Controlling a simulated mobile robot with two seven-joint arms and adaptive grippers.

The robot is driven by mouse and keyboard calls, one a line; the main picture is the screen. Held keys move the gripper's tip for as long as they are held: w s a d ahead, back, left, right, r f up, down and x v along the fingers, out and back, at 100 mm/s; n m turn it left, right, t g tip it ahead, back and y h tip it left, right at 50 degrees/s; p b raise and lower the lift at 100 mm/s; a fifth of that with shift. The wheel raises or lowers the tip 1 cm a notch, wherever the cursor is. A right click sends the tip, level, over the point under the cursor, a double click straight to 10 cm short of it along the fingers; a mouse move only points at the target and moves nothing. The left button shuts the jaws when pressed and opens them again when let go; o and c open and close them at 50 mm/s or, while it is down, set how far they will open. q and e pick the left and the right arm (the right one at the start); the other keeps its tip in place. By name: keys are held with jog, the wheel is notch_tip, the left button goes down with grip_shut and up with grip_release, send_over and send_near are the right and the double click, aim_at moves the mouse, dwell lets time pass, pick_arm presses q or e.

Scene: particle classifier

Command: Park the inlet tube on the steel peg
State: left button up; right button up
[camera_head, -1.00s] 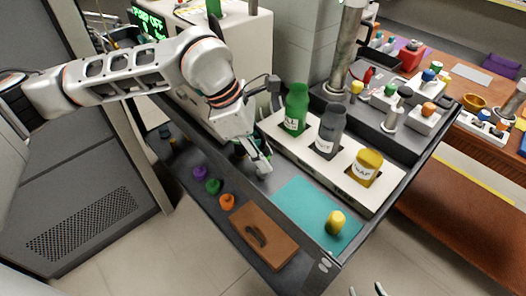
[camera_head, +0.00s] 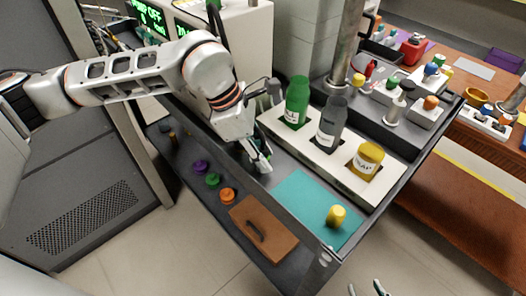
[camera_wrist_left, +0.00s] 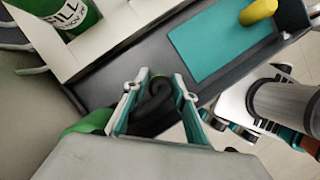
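My left gripper (camera_head: 262,164) is low over the dark cart, between the white bottle rack and the row of coloured caps. In the left wrist view its two fingers (camera_wrist_left: 160,92) stand apart, with a dark curled tube-like piece (camera_wrist_left: 153,105) between them. I cannot tell whether they grip it. A green piece (camera_wrist_left: 94,122) shows beside the left finger, partly hidden by the gripper body. I cannot clearly pick out the inlet tube or the steel peg. My right gripper (camera_head: 367,290) shows only its fingertips at the bottom edge, apart and empty.
A white rack (camera_head: 322,160) holds a green bottle (camera_head: 297,101), a grey bottle (camera_head: 331,124) and a yellow bottle (camera_head: 367,161). A yellow cap (camera_head: 336,216) stands on a teal mat (camera_head: 300,191). Purple, green and orange caps line the lower shelf beside a brown board (camera_head: 270,236).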

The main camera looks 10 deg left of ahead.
aim_at(263, 148)
pick_arm(q)
jog(key=o, duration=0.3)
jog(key=shift+o, duration=0.2)
jog(key=shift+r, duration=0.1)
notch_tip(263, 148, up, 10)
jog(key=shift+f, duration=0.1)
dwell(0.6)
